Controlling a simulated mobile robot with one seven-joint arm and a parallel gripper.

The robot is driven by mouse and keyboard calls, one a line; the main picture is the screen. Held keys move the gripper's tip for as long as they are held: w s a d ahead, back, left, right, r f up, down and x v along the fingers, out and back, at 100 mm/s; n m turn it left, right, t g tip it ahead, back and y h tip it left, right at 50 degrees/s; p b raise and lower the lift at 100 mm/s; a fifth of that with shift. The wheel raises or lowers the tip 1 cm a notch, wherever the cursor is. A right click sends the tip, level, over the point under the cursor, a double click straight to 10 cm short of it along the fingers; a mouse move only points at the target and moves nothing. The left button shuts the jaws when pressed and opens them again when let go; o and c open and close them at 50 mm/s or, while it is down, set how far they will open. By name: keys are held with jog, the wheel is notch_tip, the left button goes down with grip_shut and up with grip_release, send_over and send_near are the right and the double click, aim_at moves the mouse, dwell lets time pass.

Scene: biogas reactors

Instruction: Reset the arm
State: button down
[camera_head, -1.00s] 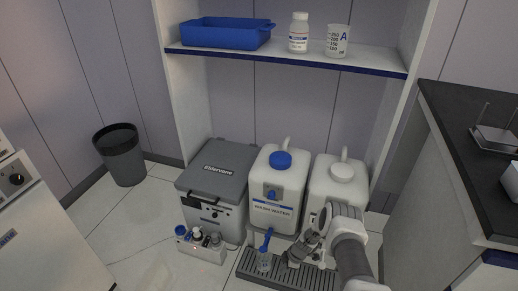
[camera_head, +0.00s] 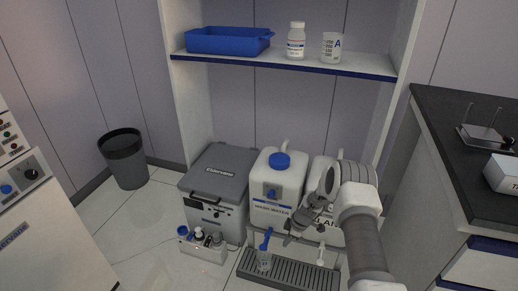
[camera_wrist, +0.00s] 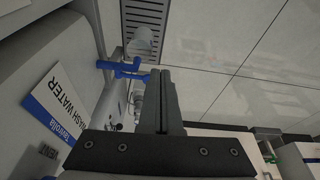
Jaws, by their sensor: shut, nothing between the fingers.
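My gripper (camera_head: 288,240) is raised in front of the two white canisters in the head view, and its fingers are closed together and empty in the wrist view (camera_wrist: 162,75). The wash water canister (camera_head: 277,185) has a blue cap and stands left of the arm. The second white canister (camera_head: 318,172) is mostly hidden behind my arm. A blue tap (camera_head: 266,240) is below the wash water canister, over a small clear container (camera_head: 264,261) on the grey drip grate (camera_head: 300,272). The blue tap also shows in the wrist view (camera_wrist: 122,68), left of the fingers.
A grey-lidded cooler box (camera_head: 215,185) and a small white device with bottles (camera_head: 203,243) stand left of the canisters. A shelf (camera_head: 290,64) above holds a blue tray, a bottle and a beaker. A black-topped counter (camera_head: 455,140) is at the right, a bin (camera_head: 124,158) at left.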

notch_tip(320, 180, up, 31)
jog(key=s+m+t+h, duration=0.1)
jog(key=s+m, duration=0.1)
jog(key=m, duration=0.2)
jog(key=s+d+r+m+t+h, duration=0.1)
jog(key=s+r+m, duration=0.1)
jog(key=s+r, duration=0.45)
jog(key=s+r+m+t, duration=0.15)
jog(key=s+r, duration=0.25)
jog(key=r, duration=0.5)
jog(key=s+d+r+m+t+h, duration=0.1)
jog(key=s+r+m, duration=0.25)
jog(key=s, duration=0.75)
jog(key=s+d+r+m, duration=0.1)
jog(key=s+r+m, duration=0.25)
jog(key=s, duration=0.75)
notch_tip(320, 180, up, 25)
jog(key=p, duration=2.6)
jog(key=shift+d, duration=0.15)
jog(key=shift+s+m, duration=0.1)
jog(key=shift+m, duration=0.15)
